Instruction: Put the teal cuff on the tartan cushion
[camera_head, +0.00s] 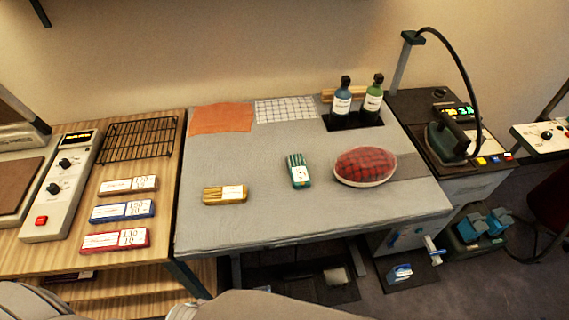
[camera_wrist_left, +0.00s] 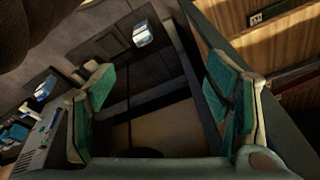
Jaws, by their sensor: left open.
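The teal cuff (camera_head: 299,171) lies on the grey cloth-covered table, a small folded teal piece with a white label band. The red tartan cushion (camera_head: 364,166) is oval with a pale rim and lies just to the right of the cuff, with a narrow gap between them. My left gripper (camera_wrist_left: 163,105) shows only in the left wrist view. Its two green-padded fingers are wide apart with nothing between them, and it looks down past table edges toward the floor, away from the cuff. My right gripper is in neither view.
A mustard folded piece (camera_head: 225,194) lies left of the cuff. Blue and green bottles (camera_head: 342,101) stand in a dark tray behind the cushion. An iron (camera_head: 447,139) stands at right. A wire rack (camera_head: 138,140) and labelled blocks are on the left wooden table. The grey table's front is clear.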

